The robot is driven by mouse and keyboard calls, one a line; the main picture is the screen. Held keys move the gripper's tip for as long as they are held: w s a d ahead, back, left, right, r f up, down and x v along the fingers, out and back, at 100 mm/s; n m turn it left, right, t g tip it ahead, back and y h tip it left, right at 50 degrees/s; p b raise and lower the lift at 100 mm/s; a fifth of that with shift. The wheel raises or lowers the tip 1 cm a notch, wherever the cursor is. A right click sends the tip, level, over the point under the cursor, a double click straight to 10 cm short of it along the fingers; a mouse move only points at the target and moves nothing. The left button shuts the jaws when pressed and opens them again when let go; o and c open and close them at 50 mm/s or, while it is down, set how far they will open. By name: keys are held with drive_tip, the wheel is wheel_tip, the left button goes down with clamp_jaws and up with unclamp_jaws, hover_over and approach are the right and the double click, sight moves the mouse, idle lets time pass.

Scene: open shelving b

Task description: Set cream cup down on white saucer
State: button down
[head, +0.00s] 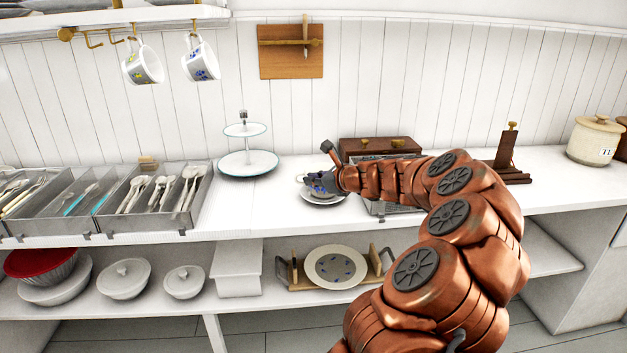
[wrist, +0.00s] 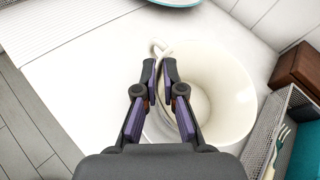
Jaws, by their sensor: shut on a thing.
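The cream cup (wrist: 232,88) fills the middle and right of the wrist view, seen from above with its mouth open and empty. In the head view my gripper (head: 318,184) is low over the white saucer (head: 306,197) on the counter. The cup cannot be clearly made out there; the gripper and arm cover that spot. In the wrist view the cup hides most of what lies beneath it, so I cannot tell whether it touches the saucer.
A tiered white stand (head: 248,165) is left of the saucer. A brown wooden box (head: 378,147) is behind my arm, with a wire basket (wrist: 262,130) close to the cup's right. Grey cutlery trays (head: 112,222) fill the left counter. Bare counter (head: 262,212) lies left of the saucer.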

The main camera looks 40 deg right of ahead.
drive_tip(key=shift+f, duration=0.15)
drive_tip(key=c, duration=1.2)
unclamp_jaws()
drive_tip(key=shift+c, duration=0.2)
drive_tip(key=shift+s+r, duration=0.1)
drive_tip(key=shift+r, duration=0.15)
drive_tip(key=p+v, duration=0.1)
drive_tip(key=v, duration=1)
drive_tip(key=shift+s, duration=0.4)
